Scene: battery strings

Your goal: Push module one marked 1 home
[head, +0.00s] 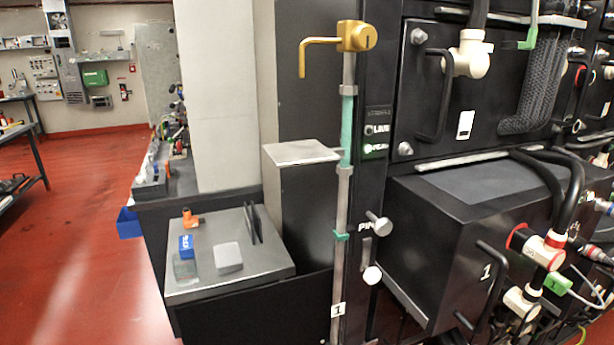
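Module one (440,235) is a black box low on the right. A white 1 is on its front face, beside a black bar handle (488,290). It juts out from the rack, well forward of the black module above it (430,80). Thick black cables with white connectors (545,250) and a red ring are at its front right. A green tag (558,284) marked 1 hangs there. A silver knob (379,225) beside the PIN label is left of the module. Neither of my grippers is in view.
A vertical rod (343,205) with a yellow handle (355,36) and a tag marked 1 stands left of the module. A grey-topped cabinet (195,285) carries small blue, orange and grey items. Red floor (85,230) is open at the left. Loose cables crowd the right edge.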

